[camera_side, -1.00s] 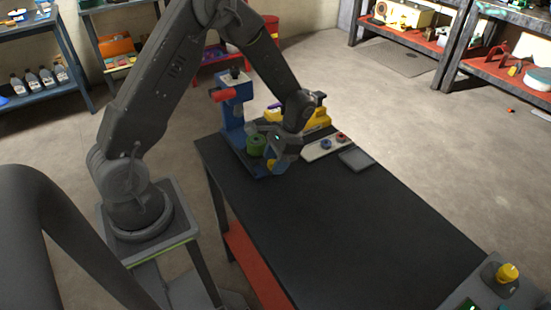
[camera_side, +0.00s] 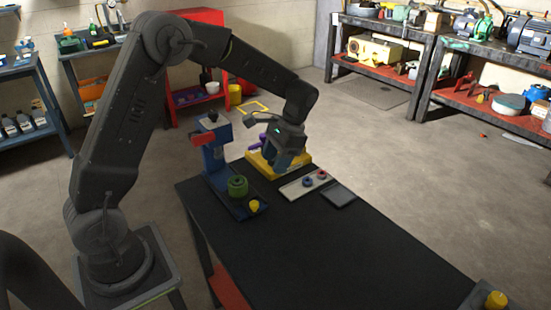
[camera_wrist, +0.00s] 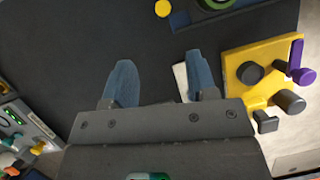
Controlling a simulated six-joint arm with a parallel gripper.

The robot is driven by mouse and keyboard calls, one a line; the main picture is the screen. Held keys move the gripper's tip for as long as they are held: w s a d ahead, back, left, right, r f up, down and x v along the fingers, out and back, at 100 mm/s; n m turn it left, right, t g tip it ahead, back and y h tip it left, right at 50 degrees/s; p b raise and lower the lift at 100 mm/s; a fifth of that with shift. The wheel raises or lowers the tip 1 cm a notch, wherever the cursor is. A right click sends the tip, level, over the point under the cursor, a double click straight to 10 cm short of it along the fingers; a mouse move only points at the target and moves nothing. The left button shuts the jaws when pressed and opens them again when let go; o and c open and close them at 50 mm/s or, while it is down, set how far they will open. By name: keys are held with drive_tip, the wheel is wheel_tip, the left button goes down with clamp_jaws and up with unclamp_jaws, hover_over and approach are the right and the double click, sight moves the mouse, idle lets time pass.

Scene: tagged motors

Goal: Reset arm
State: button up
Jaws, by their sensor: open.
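My gripper (camera_side: 283,162) hangs over the near side of the yellow fixture (camera_side: 300,158) in the side view. The yellow part also shows at the top of the wrist view (camera_wrist: 162,8). The yellow fixture (camera_wrist: 255,58) has dark knobs and a purple lever (camera_wrist: 301,75).
A pale tray (camera_side: 294,190) with a blue and a red ring lies right of the fixture, beside a grey flat pad (camera_side: 339,195). A control box with a yellow button (camera_side: 496,300) is at lower right.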

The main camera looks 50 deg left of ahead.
drive_tip(key=s+d+r+t, duration=0.5)
drive_tip(key=s+r, duration=0.4)
drive_tip(key=r, duration=0.2)
drive_tip(key=s+d+r+n+t, duration=0.1)
drive_tip(key=s+t, duration=0.1)
drive_tip(key=s, duration=0.3)
drive_tip(key=s+d+r+t+h, duration=0.1)
drive_tip(key=s+d+t, duration=0.1)
drive_tip(key=s, duration=0.4)
drive_tip(key=shift+n+t, duration=0.4)
